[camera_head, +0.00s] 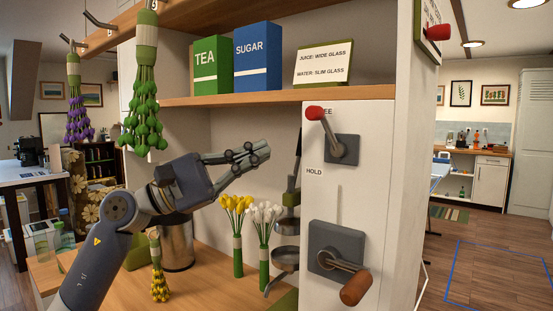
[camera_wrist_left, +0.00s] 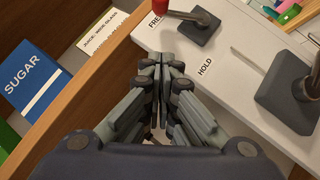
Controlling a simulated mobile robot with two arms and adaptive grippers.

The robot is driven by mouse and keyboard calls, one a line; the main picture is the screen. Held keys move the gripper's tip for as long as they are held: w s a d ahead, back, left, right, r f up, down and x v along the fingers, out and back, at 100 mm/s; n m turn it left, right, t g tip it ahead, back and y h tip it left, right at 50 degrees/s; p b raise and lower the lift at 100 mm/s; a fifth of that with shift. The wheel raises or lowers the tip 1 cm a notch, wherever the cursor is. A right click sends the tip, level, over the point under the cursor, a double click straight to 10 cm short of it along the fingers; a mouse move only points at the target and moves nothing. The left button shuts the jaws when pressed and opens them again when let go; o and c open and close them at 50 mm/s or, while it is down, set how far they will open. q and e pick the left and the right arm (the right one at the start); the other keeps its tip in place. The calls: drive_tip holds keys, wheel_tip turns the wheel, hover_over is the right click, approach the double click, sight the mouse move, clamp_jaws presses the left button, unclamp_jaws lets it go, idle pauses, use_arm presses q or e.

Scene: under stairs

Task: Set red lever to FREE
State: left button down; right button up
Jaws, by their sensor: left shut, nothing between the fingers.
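The red lever (camera_head: 316,113) is on a grey base on the white panel (camera_head: 319,200). Its red knob points up and left, beside the partly covered FREE label at the top. The HOLD label (camera_head: 314,171) is lower on the panel. In the left wrist view the red knob (camera_wrist_left: 181,6) is at the top edge, near the FREE label (camera_wrist_left: 156,21). My left gripper (camera_head: 262,150) is shut and empty, left of the panel and a little below the red knob, apart from it. In the wrist view its fingers are together. My right gripper is not in view.
A crank with a wooden handle (camera_head: 356,287) sticks out lower on the panel. A shelf (camera_head: 280,96) with a TEA box (camera_head: 212,65), a SUGAR box (camera_head: 257,56) and a sign is above my gripper. Flower bunches (camera_head: 236,220) stand on the counter below. Another red knob (camera_head: 438,33) is at upper right.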

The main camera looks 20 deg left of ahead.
use_arm(q)
drive_tip(key=s+b+v, duration=0.1)
drive_tip(key=b+v, duration=0.1)
drive_tip(key=v, duration=0.4)
drive_tip(key=shift+d, duration=0.2)
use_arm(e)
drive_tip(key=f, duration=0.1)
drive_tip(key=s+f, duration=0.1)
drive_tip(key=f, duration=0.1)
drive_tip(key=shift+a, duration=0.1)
use_arm(q)
drive_tip(key=shift+s+d+r, duration=0.1)
drive_tip(key=shift+s+r, duration=0.1)
drive_tip(key=shift+w+f, duration=0.1)
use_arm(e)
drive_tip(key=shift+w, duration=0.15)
